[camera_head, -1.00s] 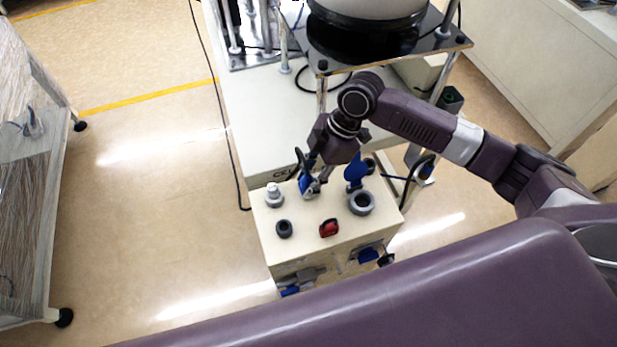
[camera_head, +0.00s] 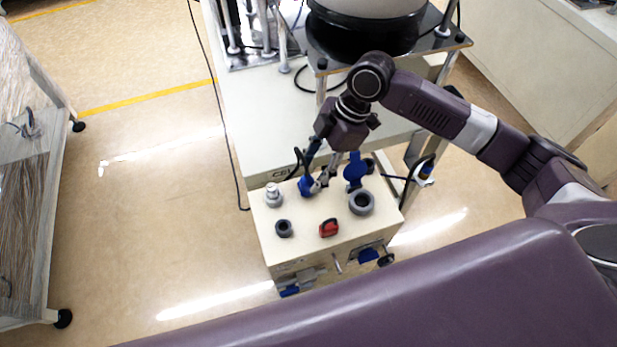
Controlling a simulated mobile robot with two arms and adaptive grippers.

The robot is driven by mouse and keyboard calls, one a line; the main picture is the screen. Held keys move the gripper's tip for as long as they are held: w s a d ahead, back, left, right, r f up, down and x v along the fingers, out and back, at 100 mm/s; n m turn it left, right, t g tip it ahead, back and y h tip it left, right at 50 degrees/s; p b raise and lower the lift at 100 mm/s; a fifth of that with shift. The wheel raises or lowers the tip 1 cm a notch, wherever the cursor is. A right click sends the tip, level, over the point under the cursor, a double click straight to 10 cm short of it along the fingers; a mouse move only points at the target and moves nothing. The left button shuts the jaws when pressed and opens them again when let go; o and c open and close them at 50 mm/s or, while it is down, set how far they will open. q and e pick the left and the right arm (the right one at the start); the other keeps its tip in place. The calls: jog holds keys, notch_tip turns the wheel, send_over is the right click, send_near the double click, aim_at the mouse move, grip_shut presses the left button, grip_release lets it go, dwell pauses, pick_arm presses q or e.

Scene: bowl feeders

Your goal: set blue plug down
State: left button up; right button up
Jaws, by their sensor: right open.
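The blue plug (camera_head: 305,187) with its dark cable is at the back left of the cream box top (camera_head: 303,243), beside a grey knob-like fitting. Whether it rests on the top or sits in a socket I cannot tell. My right gripper (camera_head: 318,186) is open, with its fingertips just right of the plug, very close to it. Whether they still touch it is too small to tell. The left gripper is out of view.
A blue socket lid (camera_head: 355,169) stands up behind a grey round socket (camera_head: 361,202). A red switch (camera_head: 329,228), a dark ring (camera_head: 284,228) and a grey fitting (camera_head: 273,195) stick up from the top. The bowl feeder (camera_head: 366,30) stands behind.

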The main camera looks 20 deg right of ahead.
jog(key=v, duration=0.8)
